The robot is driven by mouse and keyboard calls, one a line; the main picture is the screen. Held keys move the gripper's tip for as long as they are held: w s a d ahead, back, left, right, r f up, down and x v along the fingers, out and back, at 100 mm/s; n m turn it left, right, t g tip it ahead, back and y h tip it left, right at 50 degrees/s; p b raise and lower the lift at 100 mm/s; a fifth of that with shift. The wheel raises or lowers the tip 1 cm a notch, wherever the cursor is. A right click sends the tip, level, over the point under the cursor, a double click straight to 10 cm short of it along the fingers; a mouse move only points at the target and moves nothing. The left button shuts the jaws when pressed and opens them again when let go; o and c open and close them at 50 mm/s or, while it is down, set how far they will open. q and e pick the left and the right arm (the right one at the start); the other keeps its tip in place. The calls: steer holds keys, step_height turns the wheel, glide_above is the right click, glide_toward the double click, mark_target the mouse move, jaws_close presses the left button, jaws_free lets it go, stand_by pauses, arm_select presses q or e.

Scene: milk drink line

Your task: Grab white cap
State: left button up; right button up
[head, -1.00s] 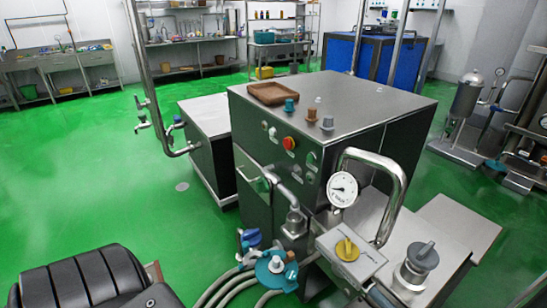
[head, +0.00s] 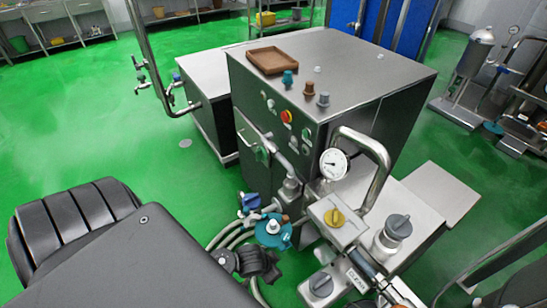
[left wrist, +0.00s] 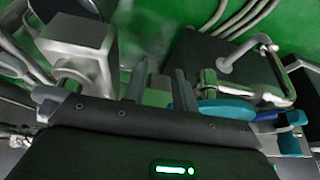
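A very small pale cap-like piece (head: 317,69) lies on top of the steel cabinet (head: 350,60); it is too small to tell whether it is the white cap. A teal cap (head: 288,78), a brown cap (head: 309,88) and a grey cap (head: 323,99) stand along the cabinet's near edge. My left gripper (head: 262,265) is low at the front, beside the hoses and blue valve, well below the cabinet top. In the left wrist view its two fingers (left wrist: 160,78) stand apart with nothing seen between them. My right gripper is out of view.
A brown tray (head: 272,61) lies on the cabinet top's left part. A pressure gauge (head: 333,163), a bent steel pipe (head: 372,160), a yellow-knobbed valve box (head: 335,215) and a blue valve (head: 272,231) crowd the front. Green floor is clear at left.

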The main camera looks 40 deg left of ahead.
arm_select(q)
steer(key=w+r+m+t+p, duration=0.1)
steer(key=w+r+t+p, duration=0.2)
steer(key=r, duration=1.3)
steer(key=g, duration=0.3)
glide_toward(273, 222)
steer(key=x, duration=0.4)
steer(key=shift+w+f, duration=0.15)
steer(key=shift+w, duration=0.05)
steer(key=shift+w+f+b, duration=0.25)
steer(key=shift+f+b, duration=0.1)
steer(key=shift+f, duration=0.35)
steer(key=x, duration=0.4)
steer(key=shift+f, duration=0.2)
jaws_close()
